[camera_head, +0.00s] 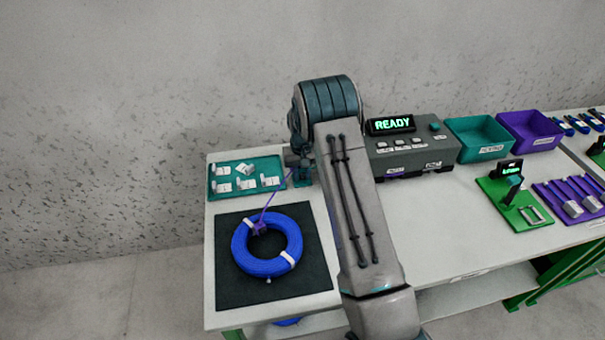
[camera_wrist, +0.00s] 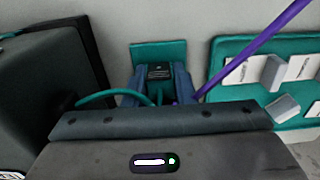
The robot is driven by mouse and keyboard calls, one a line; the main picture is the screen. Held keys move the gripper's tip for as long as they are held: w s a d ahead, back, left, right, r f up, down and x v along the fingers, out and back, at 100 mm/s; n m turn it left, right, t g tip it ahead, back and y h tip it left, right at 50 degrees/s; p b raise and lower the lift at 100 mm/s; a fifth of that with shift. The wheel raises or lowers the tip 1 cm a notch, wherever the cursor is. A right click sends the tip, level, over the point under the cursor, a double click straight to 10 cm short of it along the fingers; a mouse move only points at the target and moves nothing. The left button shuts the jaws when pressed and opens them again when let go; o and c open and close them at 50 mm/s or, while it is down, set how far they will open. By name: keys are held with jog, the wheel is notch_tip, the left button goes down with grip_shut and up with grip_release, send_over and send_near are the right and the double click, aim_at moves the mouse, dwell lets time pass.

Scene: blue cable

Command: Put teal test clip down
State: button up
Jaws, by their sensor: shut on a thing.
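In the wrist view, my gripper (camera_wrist: 160,88) points down with its blue-grey fingers shut on the teal test clip. The clip is mostly hidden between the fingers; its teal lead (camera_wrist: 110,96) curves out to the left. A dark block with a small label (camera_wrist: 160,72) shows between the fingers, in front of a teal plate (camera_wrist: 158,50). I cannot tell whether the clip touches it. In the head view, my gripper (camera_head: 301,172) is low at the back of the table, partly hidden by my arm. A purple cable (camera_head: 268,205) runs from the blue coil (camera_head: 242,254) towards it.
A teal tray with white parts (camera_head: 215,193) lies left of my gripper. A grey tester reading READY (camera_head: 415,160) stands to the right. The coil lies on a black mat (camera_head: 235,293). Teal (camera_head: 478,137) and purple (camera_head: 530,132) bins stand further right.

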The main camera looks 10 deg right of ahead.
jog(key=shift+s+f, duration=0.1)
jog(key=shift+f, duration=0.15)
